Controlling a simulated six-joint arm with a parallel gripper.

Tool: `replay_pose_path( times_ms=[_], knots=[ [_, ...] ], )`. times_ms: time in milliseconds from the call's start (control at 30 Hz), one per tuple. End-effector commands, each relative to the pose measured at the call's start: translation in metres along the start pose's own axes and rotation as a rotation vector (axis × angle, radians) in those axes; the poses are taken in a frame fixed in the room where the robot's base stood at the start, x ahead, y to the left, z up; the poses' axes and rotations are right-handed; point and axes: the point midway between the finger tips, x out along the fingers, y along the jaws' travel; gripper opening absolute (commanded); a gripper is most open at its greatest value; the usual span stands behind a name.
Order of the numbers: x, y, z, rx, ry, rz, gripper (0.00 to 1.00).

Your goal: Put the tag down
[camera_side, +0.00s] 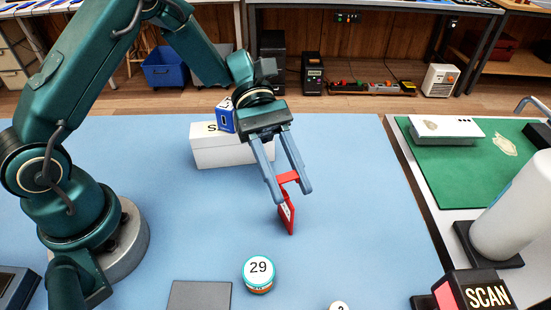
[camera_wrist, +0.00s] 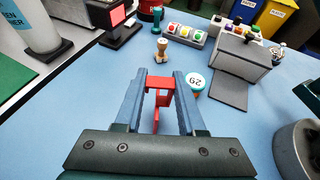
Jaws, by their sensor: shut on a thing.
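The red tag (camera_side: 288,212) hangs from my gripper (camera_side: 290,184) in the side view, above or near the blue mat (camera_side: 370,235); I cannot tell whether its lower end touches the mat. It has a pale face with dark marks. My gripper is shut on the tag's red top part. In the wrist view the tag (camera_wrist: 157,97) sits between the two blue-grey fingers of my gripper (camera_wrist: 160,85), and its lower part is partly hidden.
A round jar marked 29 (camera_side: 258,274) stands in front of the tag. A white box (camera_side: 222,150) with a blue block (camera_side: 226,115) on it is behind. A SCAN device (camera_side: 478,292) is at the front right. A grey plate (camera_side: 199,296) lies at the front. The mat's right side is clear.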

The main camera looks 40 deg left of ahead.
Motion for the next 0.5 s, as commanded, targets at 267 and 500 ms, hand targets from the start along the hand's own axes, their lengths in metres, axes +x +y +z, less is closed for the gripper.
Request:
replay_pose_path(
  times_ms=[267, 500],
  knots=[
    [0.0001, 0.0001, -0.0005, 0.000, 0.000, 0.000, 0.69],
    [-0.0039, 0.0007, 0.0011, 0.001, 0.001, 0.002, 0.69]
  ],
)
